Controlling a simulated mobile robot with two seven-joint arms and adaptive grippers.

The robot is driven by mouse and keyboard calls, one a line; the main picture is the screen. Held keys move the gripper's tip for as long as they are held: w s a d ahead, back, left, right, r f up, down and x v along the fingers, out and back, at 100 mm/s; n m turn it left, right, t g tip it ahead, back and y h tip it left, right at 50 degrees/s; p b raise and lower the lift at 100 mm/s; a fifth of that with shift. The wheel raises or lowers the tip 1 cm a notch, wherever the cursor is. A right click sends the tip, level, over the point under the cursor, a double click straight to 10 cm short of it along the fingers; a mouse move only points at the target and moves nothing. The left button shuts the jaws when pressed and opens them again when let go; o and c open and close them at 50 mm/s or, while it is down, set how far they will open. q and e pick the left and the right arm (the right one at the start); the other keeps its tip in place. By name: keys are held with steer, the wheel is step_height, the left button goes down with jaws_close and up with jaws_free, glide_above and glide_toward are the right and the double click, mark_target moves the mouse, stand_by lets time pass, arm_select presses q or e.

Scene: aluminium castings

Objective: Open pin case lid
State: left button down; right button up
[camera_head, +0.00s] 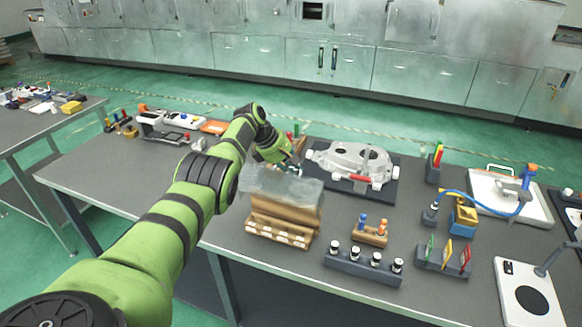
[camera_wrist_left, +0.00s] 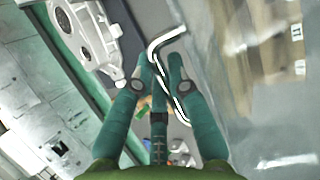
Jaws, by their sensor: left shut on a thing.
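The pin case (camera_head: 285,232) is a brown box near the front edge of the table, with a row of light round-ended pieces along its low front. Its clear lid (camera_head: 268,184) is a see-through panel over the top of the case; I cannot tell exactly how far it is tilted. My left gripper (camera_head: 289,165) is at the lid's far edge. In the left wrist view my left gripper (camera_wrist_left: 159,64) is shut on a bent metal handle (camera_wrist_left: 168,38), beside the clear lid (camera_wrist_left: 225,75). My right gripper is not in view.
A grey casting (camera_head: 352,162) on a dark mat lies just behind and right of the case.

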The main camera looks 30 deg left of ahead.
arm_select(q)
steer(key=shift+w+r, duration=0.2)
steer(key=shift+w, duration=0.15)
steer(key=shift+r, duration=0.1)
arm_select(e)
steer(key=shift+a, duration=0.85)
arm_select(q)
steer(key=shift+w, duration=0.1)
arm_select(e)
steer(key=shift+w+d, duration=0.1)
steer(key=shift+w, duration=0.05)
arm_select(q)
steer(key=c, duration=1.5)
jaws_free()
steer(key=shift+d, duration=0.1)
steer(key=shift+o, duration=0.2)
steer(key=shift+w+a+f, duration=0.2)
steer(key=shift+w+f, duration=0.05)
steer(key=shift+f, duration=0.45)
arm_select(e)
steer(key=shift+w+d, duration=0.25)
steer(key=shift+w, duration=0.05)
